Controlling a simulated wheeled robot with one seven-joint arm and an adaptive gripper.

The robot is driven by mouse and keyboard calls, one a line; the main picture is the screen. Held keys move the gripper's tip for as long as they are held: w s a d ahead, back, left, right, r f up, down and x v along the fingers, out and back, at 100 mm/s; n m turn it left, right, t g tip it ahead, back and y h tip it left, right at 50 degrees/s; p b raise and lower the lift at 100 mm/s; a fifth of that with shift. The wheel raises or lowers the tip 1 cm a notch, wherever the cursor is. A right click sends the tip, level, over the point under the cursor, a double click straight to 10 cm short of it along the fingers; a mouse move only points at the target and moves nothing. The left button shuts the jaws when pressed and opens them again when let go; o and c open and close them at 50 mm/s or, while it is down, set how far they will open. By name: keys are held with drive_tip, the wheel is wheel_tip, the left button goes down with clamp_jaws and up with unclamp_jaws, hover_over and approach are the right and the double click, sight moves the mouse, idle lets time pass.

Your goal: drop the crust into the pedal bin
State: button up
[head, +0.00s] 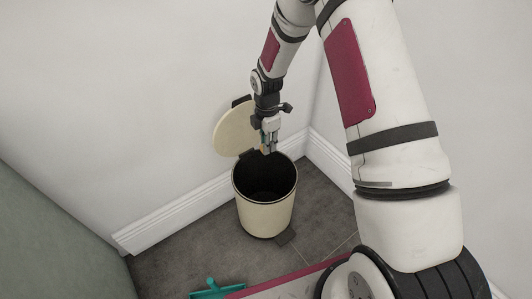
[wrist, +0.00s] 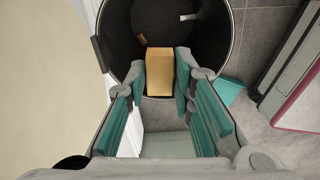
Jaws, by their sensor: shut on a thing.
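The cream pedal bin (head: 264,214) stands on the floor in the corner with its round lid (head: 234,128) raised against the wall. My gripper (head: 268,146) is above the bin's rear rim in the head view. In the wrist view my gripper (wrist: 168,75) is shut on the crust (wrist: 159,72), a tan block held between the teal finger pads. The crust shows over the bin's dark opening, at the near side of the rim (wrist: 233,50). In the head view the crust is too small to make out clearly.
Inside the bin lie a small brown piece (wrist: 141,41) and a pale strip (wrist: 188,17). A teal dustpan-like object (head: 213,289) lies on the floor at the front. White walls with skirting (head: 180,219) close in behind the bin.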

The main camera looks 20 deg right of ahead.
drive_tip(key=shift+f+b, duration=0.35)
drive_tip(key=shift+f, duration=0.4)
drive_tip(key=shift+f+b, duration=2)
drive_tip(key=shift+f, duration=0.8)
drive_tip(key=o, duration=0.8)
wheel_tip(320, 180, up, 11)
drive_tip(key=shift+f, duration=0.15)
drive_tip(key=shift+r, duration=0.65)
